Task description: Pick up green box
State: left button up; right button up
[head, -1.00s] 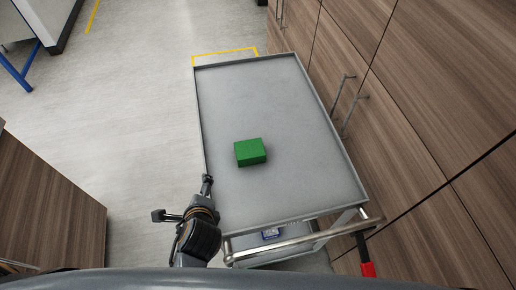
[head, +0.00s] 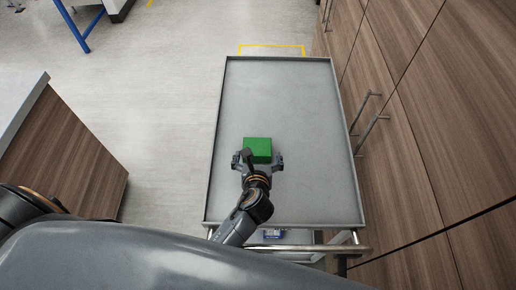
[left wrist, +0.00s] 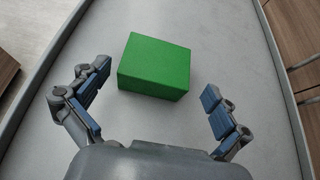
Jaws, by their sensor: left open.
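The green box (head: 258,148) sits on the grey tray top of a metal cart (head: 310,190), left of its middle. My left gripper (head: 257,160) is open at the near side of the box, its fingers spread to the left and right. In the left wrist view the green box (left wrist: 155,66) lies ahead of and between the open fingers of my left gripper (left wrist: 153,97), with clear gaps on both sides. Neither finger visibly touches it. My right gripper is not in view.
The cart top has a raised rim and is otherwise bare. Wooden cabinets (head: 430,120) with metal handles stand close along the right. A wooden counter (head: 70,150) stands at the left, with open floor between. A cart handle bar (head: 300,248) runs along the near edge.

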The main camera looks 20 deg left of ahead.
aim_at(257, 152)
pick_arm(q)
jog(key=shift+w+a+f, duration=0.25)
jog(key=shift+w+f, duration=0.05)
jog(key=shift+w, duration=0.2)
jog(key=x, duration=0.3)
jog(key=shift+w+a+f+p, duration=0.15)
jog(key=shift+f+p, duration=0.1)
jog(key=shift+p, duration=0.15)
jog(key=shift+w+f, duration=0.2)
jog(key=shift+w, duration=0.05)
jog(key=shift+s, duration=0.1)
jog(key=c, duration=1.2)
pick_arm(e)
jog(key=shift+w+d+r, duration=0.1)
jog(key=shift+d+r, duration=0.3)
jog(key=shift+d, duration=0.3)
pick_arm(q)
jog(key=shift+r, duration=0.1)
